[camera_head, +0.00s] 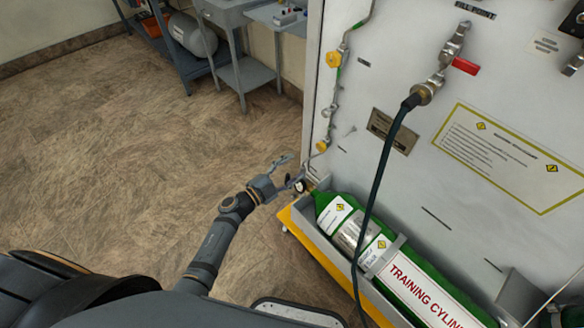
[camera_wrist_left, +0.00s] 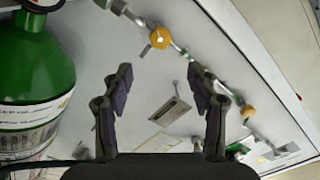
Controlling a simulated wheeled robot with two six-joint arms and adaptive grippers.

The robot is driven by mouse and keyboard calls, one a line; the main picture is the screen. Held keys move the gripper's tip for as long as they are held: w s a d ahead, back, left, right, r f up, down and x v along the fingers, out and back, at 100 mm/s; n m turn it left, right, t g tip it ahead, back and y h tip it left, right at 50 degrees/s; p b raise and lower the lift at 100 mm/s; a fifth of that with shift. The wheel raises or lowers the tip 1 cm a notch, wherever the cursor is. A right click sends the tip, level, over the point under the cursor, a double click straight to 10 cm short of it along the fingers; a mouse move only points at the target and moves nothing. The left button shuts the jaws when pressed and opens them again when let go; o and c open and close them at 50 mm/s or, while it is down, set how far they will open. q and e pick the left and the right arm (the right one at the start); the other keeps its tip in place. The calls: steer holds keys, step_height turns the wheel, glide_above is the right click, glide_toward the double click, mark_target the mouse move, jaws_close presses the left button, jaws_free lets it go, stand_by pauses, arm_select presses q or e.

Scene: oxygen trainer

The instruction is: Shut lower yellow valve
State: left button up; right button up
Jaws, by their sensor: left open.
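The lower yellow valve (camera_head: 321,146) sits on a thin pipe near the left edge of the white panel (camera_head: 432,80). In the left wrist view the lower yellow valve (camera_wrist_left: 160,37) is at the top middle, beyond the fingertips. The upper yellow valve (camera_head: 333,59) is higher on the same pipe; it also shows at the right of the wrist view (camera_wrist_left: 248,111). My left gripper (camera_head: 289,173) is open and empty, below and left of the lower valve, apart from it. Its two fingers (camera_wrist_left: 160,78) are spread in the wrist view. My right gripper is not in view.
A green training cylinder (camera_head: 420,288) lies in a yellow-edged tray (camera_head: 322,259) just right of my left gripper. A dark hose (camera_head: 377,190) hangs in front of the panel. Grey benches (camera_head: 240,72) stand behind. The floor to the left is clear.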

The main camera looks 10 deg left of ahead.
mark_target(319, 148)
arm_select(q)
steer(key=w+d+n+b, duration=0.1)
steer(key=w+d+n, duration=0.1)
steer(key=w+n, duration=0.1)
steer(key=w+d+n+b, duration=0.1)
steer(key=w+d+n, duration=0.2)
steer(key=w+n, duration=0.1)
steer(key=w+d+n+b, duration=0.1)
steer(key=w+d+n, duration=0.1)
steer(key=n, duration=0.3)
steer(key=shift+w+d+f, duration=0.1)
steer(key=shift+w, duration=0.35)
steer(key=shift+w+d+f, duration=0.1)
steer(key=shift+w, duration=0.3)
steer(key=shift+w+d+r+b, duration=0.1)
steer(key=shift+w+d+b, duration=0.05)
steer(key=shift+w+b, duration=0.15)
